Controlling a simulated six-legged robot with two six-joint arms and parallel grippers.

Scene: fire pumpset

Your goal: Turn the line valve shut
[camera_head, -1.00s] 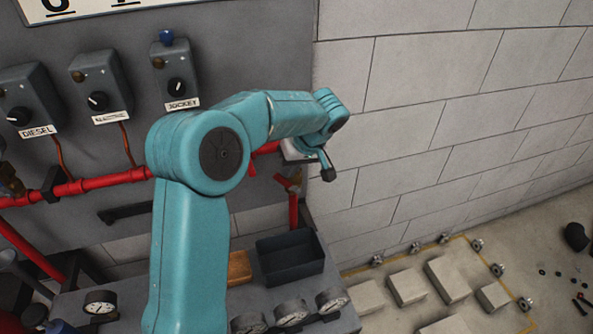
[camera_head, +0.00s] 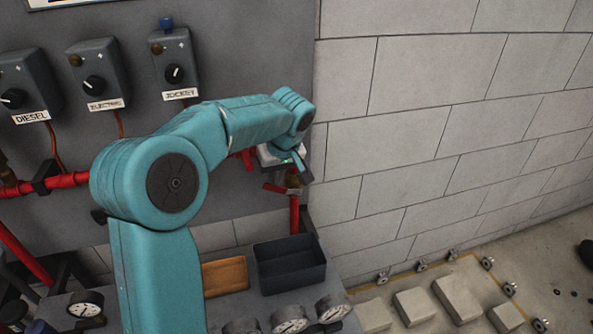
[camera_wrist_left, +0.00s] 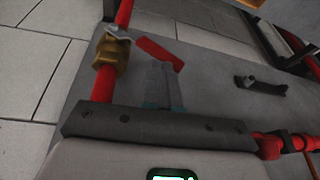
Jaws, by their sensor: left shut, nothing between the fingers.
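The line valve has a brass body (camera_wrist_left: 110,60) on a red pipe, at the left of the left wrist view. Its red lever (camera_wrist_left: 160,52) extends to the right from near the body, across the pipe's line. In the head view the valve body (camera_head: 293,180) and lever (camera_head: 274,188) show just below my left wrist, partly hidden. My left gripper (camera_head: 299,160) is shut and empty beside the valve. In the left wrist view its fingers (camera_wrist_left: 164,82) overlap the lever's free end; I cannot tell whether they touch. My right gripper is out of view.
A grey panel with several switch boxes (camera_head: 98,75) stands behind. A block wall (camera_head: 430,110) is close on the right. Below are a dark tray (camera_head: 290,267), a wooden block (camera_head: 225,276) and several gauges (camera_head: 332,307). A dark bracket (camera_wrist_left: 262,85) sticks out from the panel.

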